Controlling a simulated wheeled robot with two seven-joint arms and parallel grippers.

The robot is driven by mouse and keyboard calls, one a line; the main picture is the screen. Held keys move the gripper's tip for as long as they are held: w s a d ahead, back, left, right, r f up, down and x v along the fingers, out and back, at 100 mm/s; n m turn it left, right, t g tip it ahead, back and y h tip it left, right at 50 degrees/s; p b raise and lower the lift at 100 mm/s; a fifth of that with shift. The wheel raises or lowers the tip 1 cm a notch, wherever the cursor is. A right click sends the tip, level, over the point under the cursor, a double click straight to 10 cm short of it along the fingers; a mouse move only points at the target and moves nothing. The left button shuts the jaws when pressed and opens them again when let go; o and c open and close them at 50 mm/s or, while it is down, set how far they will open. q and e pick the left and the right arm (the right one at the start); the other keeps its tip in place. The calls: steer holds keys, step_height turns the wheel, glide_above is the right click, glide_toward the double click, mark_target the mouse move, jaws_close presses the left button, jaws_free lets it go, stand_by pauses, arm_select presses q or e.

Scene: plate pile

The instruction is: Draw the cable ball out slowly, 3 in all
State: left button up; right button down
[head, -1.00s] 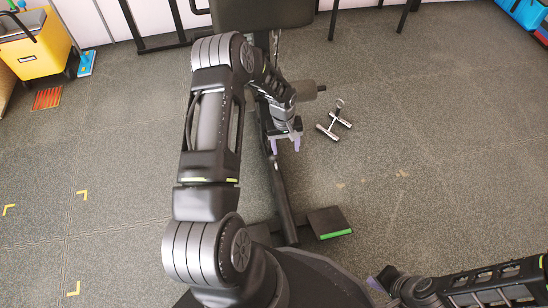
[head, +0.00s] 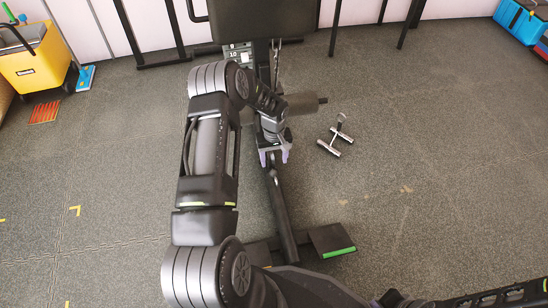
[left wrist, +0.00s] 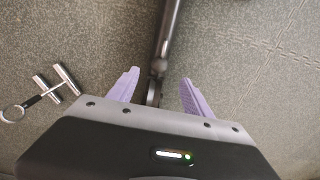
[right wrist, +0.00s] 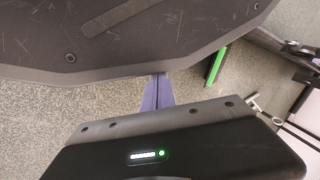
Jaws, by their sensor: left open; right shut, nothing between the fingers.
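My right gripper (head: 384,300) is low at the bottom edge, far from the machine's front. In the right wrist view its fingers (right wrist: 158,92) are shut and empty.
A metal handle attachment (head: 337,136) lies on the floor right of the machine. A footplate with a green edge (head: 330,240) stands at the beam's near end. A yellow bucket cart (head: 38,58) is far left, blue boxes (head: 522,20) far right.

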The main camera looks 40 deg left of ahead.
mark_target(274, 171)
arm_select(q)
steer(key=shift+f+b, duration=3.35)
steer(key=shift+f, duration=1.5)
steer(key=shift+c, duration=0.6)
jaws_close()
